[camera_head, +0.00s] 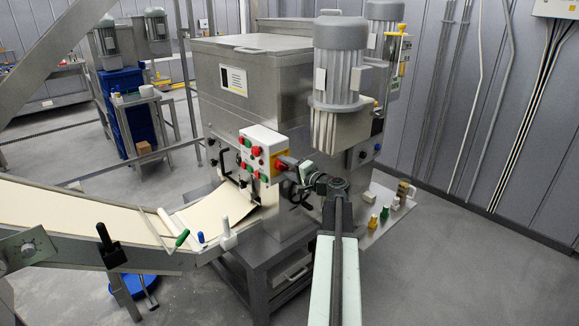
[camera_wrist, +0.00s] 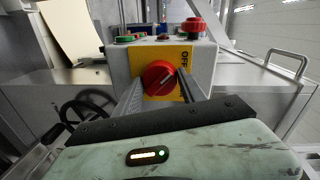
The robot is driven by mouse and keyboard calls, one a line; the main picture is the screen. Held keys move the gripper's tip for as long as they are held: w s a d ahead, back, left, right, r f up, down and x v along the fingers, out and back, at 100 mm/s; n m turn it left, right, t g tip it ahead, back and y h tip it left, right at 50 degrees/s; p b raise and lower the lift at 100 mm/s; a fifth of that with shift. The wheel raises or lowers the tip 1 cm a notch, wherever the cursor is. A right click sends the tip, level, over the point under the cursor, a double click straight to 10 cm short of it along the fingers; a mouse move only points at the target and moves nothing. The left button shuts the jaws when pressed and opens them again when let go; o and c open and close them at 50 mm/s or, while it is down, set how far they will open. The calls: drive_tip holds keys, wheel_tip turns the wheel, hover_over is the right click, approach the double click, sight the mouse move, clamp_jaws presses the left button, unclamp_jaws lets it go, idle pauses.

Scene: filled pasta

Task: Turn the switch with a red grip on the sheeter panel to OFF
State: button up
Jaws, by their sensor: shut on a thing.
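The sheeter panel is a pale box (camera_head: 259,139) on the machine's side, with red and green buttons. Its end face has a yellow plate (camera_wrist: 181,53) with the word OFF at the upper right. The red-grip switch (camera_wrist: 158,79) sits on this plate, and its pale mark slants up to the right. My gripper (camera_wrist: 160,88) reaches it from the front, with one dark finger on each side of the red grip, shut on it. Whether the mark lines up with OFF is hard to tell.
A grey motor (camera_head: 340,65) stands above and right of the panel. A dough sheet (camera_head: 225,205) runs on the conveyor below. A shelf (camera_head: 385,220) with small coloured items is right of my arm. In the wrist view a red mushroom button (camera_wrist: 194,25) tops the panel.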

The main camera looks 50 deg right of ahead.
drive_tip(key=shift+f, duration=0.1)
idle(0.3)
drive_tip(key=o, duration=1.4)
drive_tip(key=shift+c, duration=0.2)
drive_tip(key=shift+s, duration=0.1)
drive_tip(key=s, duration=0.7)
drive_tip(key=shift+s+a+r+p, duration=0.3)
